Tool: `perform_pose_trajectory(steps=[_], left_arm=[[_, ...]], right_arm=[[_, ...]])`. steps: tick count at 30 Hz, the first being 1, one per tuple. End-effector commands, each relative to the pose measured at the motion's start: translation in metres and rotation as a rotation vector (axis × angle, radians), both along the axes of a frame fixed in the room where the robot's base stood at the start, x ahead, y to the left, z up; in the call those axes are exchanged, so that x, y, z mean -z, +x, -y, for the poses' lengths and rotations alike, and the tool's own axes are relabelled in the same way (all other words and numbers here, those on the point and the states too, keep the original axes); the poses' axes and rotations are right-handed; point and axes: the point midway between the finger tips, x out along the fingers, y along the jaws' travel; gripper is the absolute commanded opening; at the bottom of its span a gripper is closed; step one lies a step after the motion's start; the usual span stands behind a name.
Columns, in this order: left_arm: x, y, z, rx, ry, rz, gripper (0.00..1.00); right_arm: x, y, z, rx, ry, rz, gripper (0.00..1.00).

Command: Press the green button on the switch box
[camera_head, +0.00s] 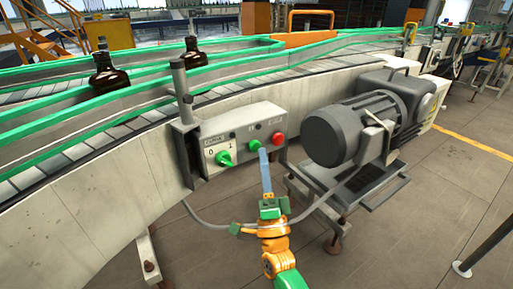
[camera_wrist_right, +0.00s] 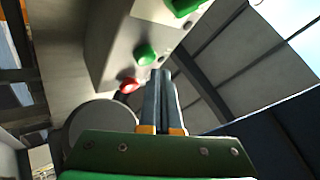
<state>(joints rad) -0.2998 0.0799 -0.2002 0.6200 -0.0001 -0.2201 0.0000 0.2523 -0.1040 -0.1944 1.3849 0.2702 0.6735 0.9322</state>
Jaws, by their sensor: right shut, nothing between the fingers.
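The grey switch box (camera_head: 240,128) is mounted on the side of the conveyor. Its front has a green rotary knob (camera_head: 224,157) on the left, a green button (camera_head: 255,145) in the middle and a red button (camera_head: 278,139) on the right. My right gripper (camera_head: 263,151) is shut and empty, its fingertips just below the green button. In the right wrist view the fingertips (camera_wrist_right: 161,73) show beside the green button (camera_wrist_right: 146,54), with the red button (camera_wrist_right: 129,86) to the left. I cannot tell whether they touch the button. My left gripper is out of view.
A grey motor (camera_head: 345,133) on a stand is close to the right of the box. A cable (camera_head: 205,222) loops below. Amber bottles (camera_head: 107,77) stand on the green-railed conveyor behind.

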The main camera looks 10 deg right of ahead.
Motion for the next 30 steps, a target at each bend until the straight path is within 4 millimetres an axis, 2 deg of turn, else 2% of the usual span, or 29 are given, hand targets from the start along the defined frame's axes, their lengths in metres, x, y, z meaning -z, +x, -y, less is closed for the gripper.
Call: perform_pose_trajectory(steps=[6,30], left_arm=[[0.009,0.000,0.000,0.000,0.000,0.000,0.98],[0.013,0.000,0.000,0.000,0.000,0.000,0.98]], right_arm=[[0.001,0.007,-0.003,-0.001,0.001,0.001,0.00],[0.001,0.013,-0.004,0.001,0.001,0.000,0.00]])
